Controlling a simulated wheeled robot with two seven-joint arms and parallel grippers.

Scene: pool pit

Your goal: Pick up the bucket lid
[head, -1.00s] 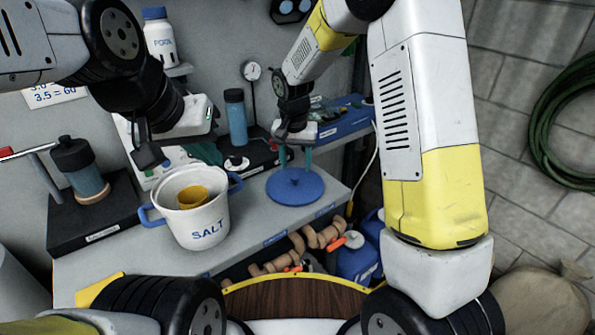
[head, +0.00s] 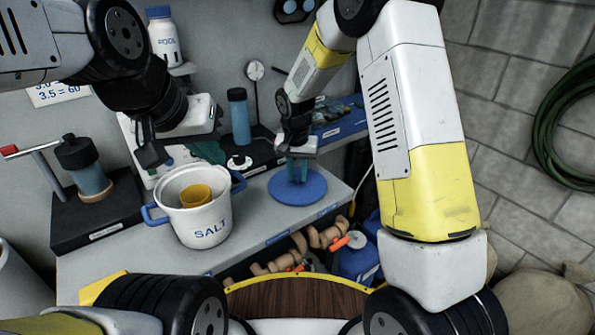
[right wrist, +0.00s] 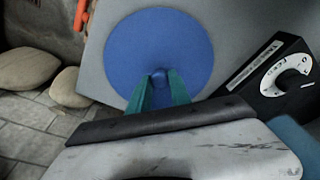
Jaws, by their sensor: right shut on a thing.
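The blue round bucket lid (head: 312,188) lies on the grey bench top near its right front corner. In the right wrist view the lid (right wrist: 150,45) shows as a flat disc with a small knob at its middle. My right gripper (head: 296,178) is over the lid's middle, its teal fingers (right wrist: 160,88) shut on the knob. The white bucket (head: 208,226) marked SALT, with blue handles, stands left of the lid with a yellow cup (head: 196,196) inside. My left gripper (head: 158,160) hangs above and behind the bucket; its fingertips are not clear enough to tell open from shut.
A black box with a dial (right wrist: 292,80) stands close behind the lid. A blue bottle (head: 239,118) and a gauge are further back. A pump-topped jar (head: 88,175) stands on a black box at left. The bench's front edge is close to the lid.

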